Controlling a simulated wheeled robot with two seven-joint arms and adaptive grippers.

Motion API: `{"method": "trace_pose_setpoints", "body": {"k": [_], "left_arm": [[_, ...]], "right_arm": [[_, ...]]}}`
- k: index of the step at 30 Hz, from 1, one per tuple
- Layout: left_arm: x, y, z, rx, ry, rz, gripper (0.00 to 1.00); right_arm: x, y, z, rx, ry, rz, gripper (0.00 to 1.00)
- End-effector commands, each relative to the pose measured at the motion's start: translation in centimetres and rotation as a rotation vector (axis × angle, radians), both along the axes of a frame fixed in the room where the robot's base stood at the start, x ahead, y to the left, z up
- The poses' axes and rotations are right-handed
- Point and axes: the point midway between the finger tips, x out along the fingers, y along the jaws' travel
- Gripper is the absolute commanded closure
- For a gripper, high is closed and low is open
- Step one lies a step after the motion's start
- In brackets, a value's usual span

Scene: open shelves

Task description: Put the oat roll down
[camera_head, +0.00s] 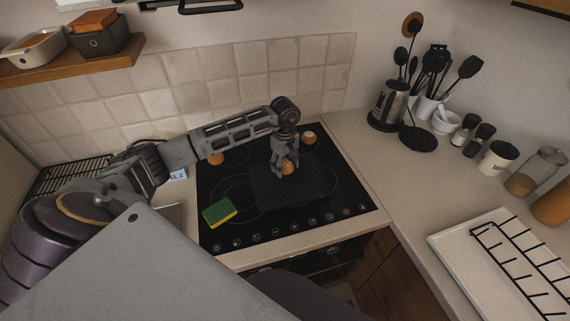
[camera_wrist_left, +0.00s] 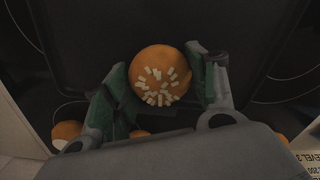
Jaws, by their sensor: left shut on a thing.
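The oat roll (camera_wrist_left: 160,75) is a round orange-brown bun with pale flakes on top. My left gripper (camera_wrist_left: 162,84) is shut on it, with a green-padded finger on either side. In the head view the left gripper (camera_head: 286,164) points down over a dark flat square tray (camera_head: 262,189) on the black hob, and the roll (camera_head: 288,169) shows between its fingers. I cannot tell whether the roll touches the tray. Similar rolls are at the hob's back left (camera_head: 216,158) and back right (camera_head: 309,138). My right gripper is not in view.
A green and yellow sponge (camera_head: 219,212) lies at the hob's front left. A kettle (camera_head: 389,106), utensils, jars and a white tray (camera_head: 449,245) with a black rack stand on the right counter. A wooden shelf (camera_head: 75,68) hangs at upper left.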

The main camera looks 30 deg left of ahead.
Motion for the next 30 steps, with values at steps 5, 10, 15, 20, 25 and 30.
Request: {"method": "trace_pose_setpoints", "body": {"k": [5,10,15,20,25,30], "left_arm": [[0.00,-0.01,-0.06,0.000,0.000,0.000,0.66],[-0.02,0.01,-0.34,0.000,0.000,0.000,0.40],[-0.01,-0.01,-0.27,0.000,0.000,0.000,0.21],[-0.01,-0.01,-0.26,0.000,0.000,0.000,0.21],[-0.01,-0.01,-0.24,0.000,0.000,0.000,0.21],[-0.01,-0.02,-0.02,0.000,0.000,0.000,0.21]], "right_arm": [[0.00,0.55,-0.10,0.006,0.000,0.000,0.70],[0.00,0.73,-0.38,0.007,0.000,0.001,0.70],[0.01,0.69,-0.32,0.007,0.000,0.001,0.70],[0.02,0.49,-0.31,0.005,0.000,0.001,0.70],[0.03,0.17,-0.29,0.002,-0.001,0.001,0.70],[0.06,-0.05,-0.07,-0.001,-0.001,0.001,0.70]]}}
